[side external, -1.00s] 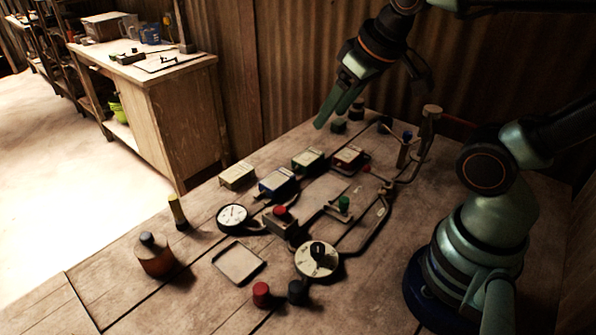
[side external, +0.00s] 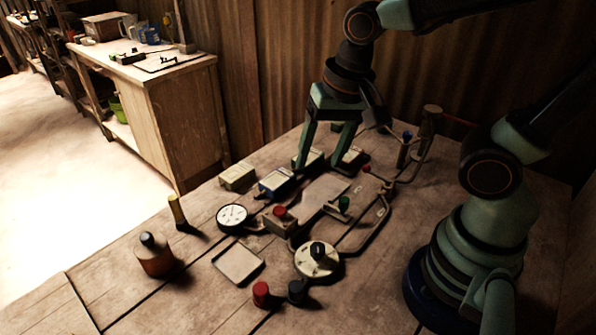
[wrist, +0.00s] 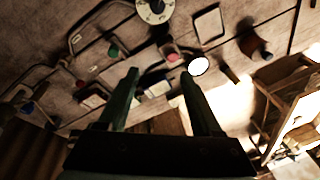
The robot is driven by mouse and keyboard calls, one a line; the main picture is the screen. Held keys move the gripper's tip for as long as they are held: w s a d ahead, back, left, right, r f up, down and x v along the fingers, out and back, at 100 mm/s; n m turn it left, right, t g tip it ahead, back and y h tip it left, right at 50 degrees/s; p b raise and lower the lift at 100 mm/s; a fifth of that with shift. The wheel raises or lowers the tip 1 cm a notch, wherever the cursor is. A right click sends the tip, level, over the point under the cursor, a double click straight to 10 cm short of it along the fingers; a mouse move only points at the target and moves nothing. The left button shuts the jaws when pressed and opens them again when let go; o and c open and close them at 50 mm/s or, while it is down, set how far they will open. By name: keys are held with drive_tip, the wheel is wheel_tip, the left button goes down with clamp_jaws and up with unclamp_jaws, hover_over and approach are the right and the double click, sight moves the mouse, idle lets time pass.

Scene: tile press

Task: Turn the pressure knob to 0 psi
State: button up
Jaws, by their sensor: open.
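The likely pressure knob is a black knob (side external: 317,250) on a round white dial (side external: 312,264) near the front of the table; its scale is too small to read. The dial also shows at the top of the wrist view (wrist: 155,10). A round white gauge (side external: 232,216) sits to its left and shows as a bright disc in the wrist view (wrist: 198,66). My gripper (side external: 322,165) is open and empty, pointing down over the back of the table, well behind the dial. Its two fingers (wrist: 158,85) are spread in the wrist view.
A red-buttoned box (side external: 281,222), a green-knobbed part (side external: 343,205) and bent pipes (side external: 372,228) lie between my gripper and the dial. Several small boxes stand below my fingers. An empty tray (side external: 239,264), red cap (side external: 261,294) and brown bottle (side external: 155,258) are near the front.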

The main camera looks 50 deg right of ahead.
sight(318, 246)
drive_tip(key=s+a+f+m+g, duration=0.1)
drive_tip(key=f+m, duration=0.1)
drive_tip(key=f, duration=0.3)
drive_tip(key=s+a+f+m, duration=0.1)
drive_tip(key=f+m, duration=0.1)
drive_tip(key=f, duration=0.4)
drive_tip(key=s+a+f+m+g, duration=0.1)
drive_tip(key=a+f+m, duration=0.1)
drive_tip(key=f, duration=0.3)
drive_tip(key=shift+s+f+g+h, duration=0.1)
drive_tip(key=shift+f+g+h, duration=0.05)
drive_tip(key=shift+g+h, duration=0.15)
clamp_jaws()
